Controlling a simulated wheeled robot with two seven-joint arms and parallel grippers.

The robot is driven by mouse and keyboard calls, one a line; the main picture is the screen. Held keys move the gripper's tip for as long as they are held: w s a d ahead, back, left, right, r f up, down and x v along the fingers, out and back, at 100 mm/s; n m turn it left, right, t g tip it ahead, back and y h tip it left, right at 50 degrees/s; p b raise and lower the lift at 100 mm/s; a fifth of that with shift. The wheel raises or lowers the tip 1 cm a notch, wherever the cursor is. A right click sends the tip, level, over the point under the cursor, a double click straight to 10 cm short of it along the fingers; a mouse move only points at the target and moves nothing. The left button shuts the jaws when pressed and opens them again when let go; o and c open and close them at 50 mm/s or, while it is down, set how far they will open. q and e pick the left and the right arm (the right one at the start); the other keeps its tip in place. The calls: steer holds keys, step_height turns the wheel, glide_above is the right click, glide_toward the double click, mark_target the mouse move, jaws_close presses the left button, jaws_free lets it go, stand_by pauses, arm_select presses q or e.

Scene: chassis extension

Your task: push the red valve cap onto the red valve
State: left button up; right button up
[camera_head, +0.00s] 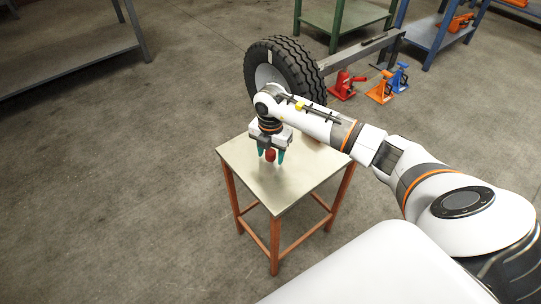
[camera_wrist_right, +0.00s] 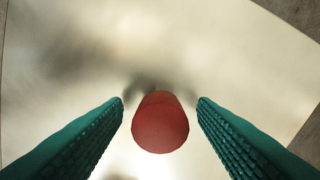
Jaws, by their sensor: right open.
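The red valve cap (camera_head: 270,155) is a small rounded red piece at the small table. In the right wrist view it is a short red cylinder (camera_wrist_right: 160,122) seen from above, centred between the fingers. My right gripper (camera_head: 271,157) points down over the table, with its green fingers open on either side of the cap. The wrist view shows a gap between the cap and each fingertip (camera_wrist_right: 160,103). I cannot make out the red valve; my right arm hides part of the table and the tyre. My left gripper is not in view.
The small table (camera_head: 236,158) has a pale top and orange legs. A large black tyre (camera_head: 290,62) stands behind it. Red (camera_head: 343,85), orange (camera_head: 381,88) and blue (camera_head: 400,78) jacks stand on the floor to the right. The table's front part is clear.

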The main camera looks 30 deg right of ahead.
mark_target(270, 151)
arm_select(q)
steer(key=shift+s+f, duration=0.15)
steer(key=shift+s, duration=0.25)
arm_select(e)
steer(key=c, duration=1)
steer(key=shift+r, duration=0.1)
